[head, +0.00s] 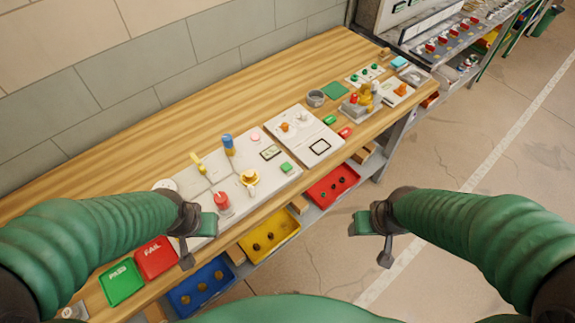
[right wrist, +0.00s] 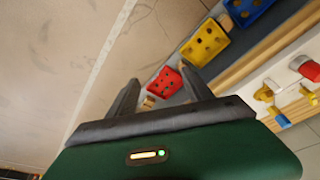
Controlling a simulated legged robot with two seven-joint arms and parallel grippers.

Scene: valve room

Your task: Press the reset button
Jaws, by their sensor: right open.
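A white control panel (head: 228,180) lies on the wooden bench (head: 110,208). It carries a red knob-like part (head: 222,201), a yellow round part (head: 249,177), a blue-topped post (head: 228,143), a yellow lever (head: 197,159), a small green block (head: 286,167) and a pink disc (head: 256,136). No readable label shows which is the reset button. My left gripper (head: 187,258) hangs near the panel's front left end; its finger gap is not clear. My right gripper (head: 385,258) is open and empty over the floor, away from the bench; its spread fingers show in the right wrist view (right wrist: 160,76).
Green PASS (head: 121,283) and red FAIL (head: 155,258) trays lie at the bench's near left. Blue (head: 200,287), yellow (head: 269,237) and red (head: 332,186) bins sit below the front edge. Floor at right is clear.

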